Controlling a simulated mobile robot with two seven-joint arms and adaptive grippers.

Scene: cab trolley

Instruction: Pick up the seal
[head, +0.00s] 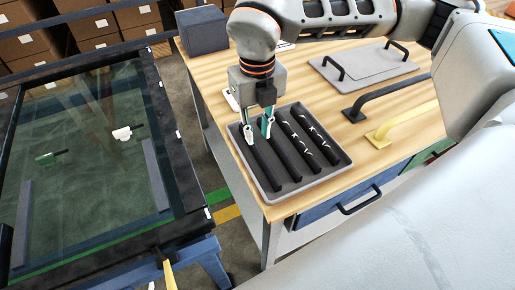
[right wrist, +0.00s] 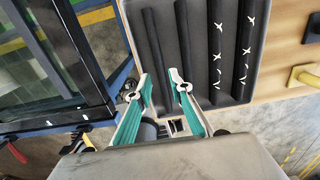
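A grey tray (head: 314,178) on the workbench holds several long black seals lying side by side. Two are plain, the left one (head: 262,164) and the one beside it (head: 282,158); two farther right carry white marks (head: 300,145). My right gripper (head: 257,130) points down over the tray's far left part, with its fingers apart. In the right wrist view the open fingers (right wrist: 162,84) are over the plain seals (right wrist: 155,40), with nothing visibly clamped. I cannot tell whether the fingertips touch a seal. My left gripper is not in view.
A black handle (head: 385,96), a yellow handle (head: 405,120) and a grey plate with handles (head: 365,66) lie right of the tray. A dark box (head: 202,30) stands at the bench's far left corner. A framed glass pane (head: 85,170) is at left, across a floor gap.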

